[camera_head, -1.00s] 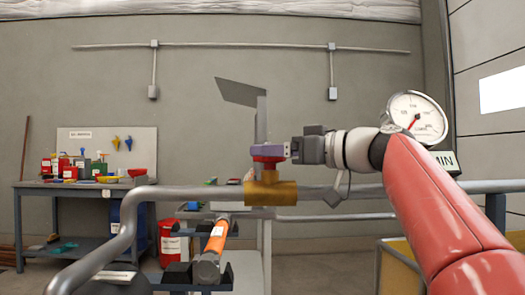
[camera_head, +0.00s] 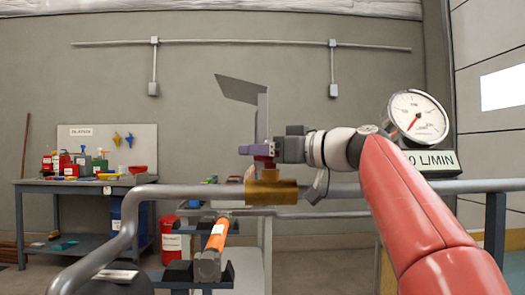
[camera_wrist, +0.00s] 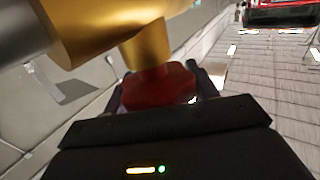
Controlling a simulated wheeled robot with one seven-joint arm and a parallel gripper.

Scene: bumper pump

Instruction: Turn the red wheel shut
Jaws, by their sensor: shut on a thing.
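The red wheel (camera_head: 264,161) sits on top of the brass valve body (camera_head: 271,191) on the grey pipe. In the head view only a sliver of the wheel shows under my purple gripper fingers (camera_head: 258,150). In the wrist view the wheel (camera_wrist: 156,88) lies between my two dark fingers, under the brass stem (camera_wrist: 146,48). My gripper is shut on the wheel, reaching it from the right. The dial gauge (camera_head: 418,118) stands to the right of the valve, and the display under it (camera_head: 432,161) reads "0 L/MIN", its left end partly covered by my arm.
The grey pipe (camera_head: 190,193) runs across the front on both sides of the valve. A thin grey upright with a tilted plate (camera_head: 236,89) rises just behind the wheel. An orange cylinder (camera_head: 217,236) lies below. A workbench (camera_head: 80,183) with bottles stands back left.

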